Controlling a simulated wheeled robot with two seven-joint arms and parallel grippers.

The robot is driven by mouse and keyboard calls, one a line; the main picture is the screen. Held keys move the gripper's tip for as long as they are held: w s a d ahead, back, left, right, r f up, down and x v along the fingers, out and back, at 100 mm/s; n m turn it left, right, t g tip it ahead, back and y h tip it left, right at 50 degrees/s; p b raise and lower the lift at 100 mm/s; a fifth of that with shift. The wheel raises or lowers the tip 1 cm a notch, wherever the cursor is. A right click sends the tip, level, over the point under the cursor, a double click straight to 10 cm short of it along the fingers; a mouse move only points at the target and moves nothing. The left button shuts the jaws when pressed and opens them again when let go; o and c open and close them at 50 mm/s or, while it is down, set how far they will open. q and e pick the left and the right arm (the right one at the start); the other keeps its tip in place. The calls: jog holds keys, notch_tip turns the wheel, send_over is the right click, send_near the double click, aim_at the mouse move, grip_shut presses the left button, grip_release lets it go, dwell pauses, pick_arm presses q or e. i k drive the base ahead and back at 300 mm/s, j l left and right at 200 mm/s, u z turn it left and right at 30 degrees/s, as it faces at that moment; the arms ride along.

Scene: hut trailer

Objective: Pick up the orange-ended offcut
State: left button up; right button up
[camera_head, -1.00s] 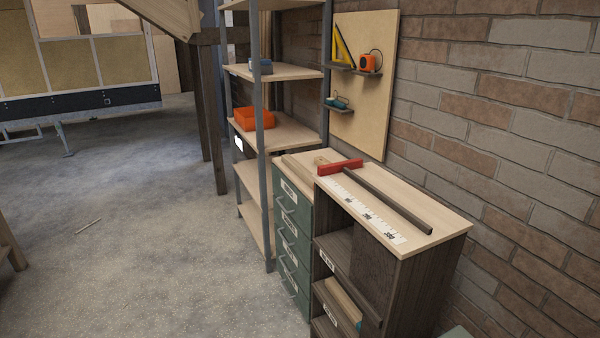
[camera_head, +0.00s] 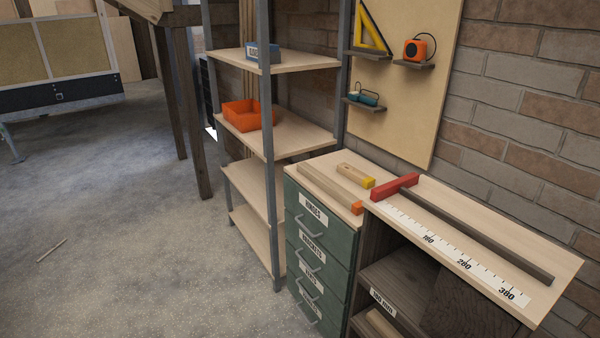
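The orange-ended offcut (camera_head: 330,189) is a long pale wooden strip with an orange near end. It lies flat on the wooden top of the green drawer cabinet (camera_head: 318,253), close to its left edge. A shorter offcut with a yellow end (camera_head: 356,175) lies behind it to the right, apart from it. Neither of my grippers shows in the head view.
A dark cabinet with a measuring scale (camera_head: 460,260), a red stop block (camera_head: 394,187) and a dark bar (camera_head: 470,231) adjoins on the right. A metal shelf unit (camera_head: 267,130) with an orange bin (camera_head: 242,115) stands left. The floor (camera_head: 130,240) is mostly clear.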

aim_at(346, 199)
jog(key=i+j, duration=0.7)
jog(key=j, duration=0.25)
jog(key=i+j+z, duration=0.1)
jog(key=i+j, duration=0.6)
jog(key=j, duration=0.25)
